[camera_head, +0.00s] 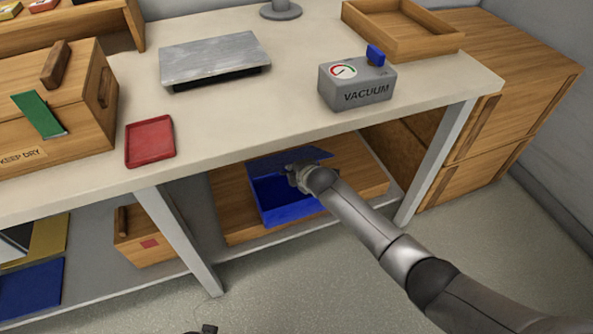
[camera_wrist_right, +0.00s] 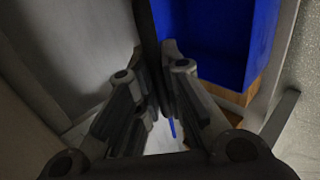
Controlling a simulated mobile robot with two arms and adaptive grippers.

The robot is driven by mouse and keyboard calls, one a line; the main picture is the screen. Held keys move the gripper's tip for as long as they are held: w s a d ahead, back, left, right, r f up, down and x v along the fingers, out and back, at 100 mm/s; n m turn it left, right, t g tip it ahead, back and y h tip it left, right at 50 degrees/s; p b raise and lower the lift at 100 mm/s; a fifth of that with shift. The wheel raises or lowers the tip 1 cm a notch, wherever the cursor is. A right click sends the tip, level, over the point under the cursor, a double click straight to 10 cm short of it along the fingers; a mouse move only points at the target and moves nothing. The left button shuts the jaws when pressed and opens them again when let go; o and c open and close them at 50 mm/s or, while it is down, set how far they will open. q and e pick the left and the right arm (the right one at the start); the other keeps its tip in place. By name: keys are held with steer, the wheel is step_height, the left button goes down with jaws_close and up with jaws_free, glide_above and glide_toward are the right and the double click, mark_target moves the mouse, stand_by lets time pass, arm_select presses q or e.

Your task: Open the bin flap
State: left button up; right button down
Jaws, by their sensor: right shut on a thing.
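The blue bin (camera_head: 285,207) stands on a wooden board under the workbench; its blue body also shows in the right wrist view (camera_wrist_right: 215,35). Its dark blue flap (camera_head: 268,164) is raised at the top, and the blue inside shows below it. My right gripper (camera_head: 297,173) is at the flap's right part, shut on the flap. In the right wrist view my fingers (camera_wrist_right: 162,85) close around a thin dark edge (camera_wrist_right: 147,25). A small dark part at the bottom edge of the head view may belong to my left gripper (camera_head: 206,329); its jaws cannot be made out.
The workbench top (camera_head: 230,115) overhangs the bin. A bench leg (camera_head: 435,160) stands to the right and another leg (camera_head: 178,240) to the left. A grey vacuum box (camera_head: 357,88) and a red tray (camera_head: 150,141) sit on top. The floor in front is clear.

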stand_by(0.5)
steer(key=c, duration=1.5)
jaws_free()
steer(key=shift+r, duration=0.1)
steer(key=shift+v, duration=5.95)
steer(key=shift+d, duration=0.15)
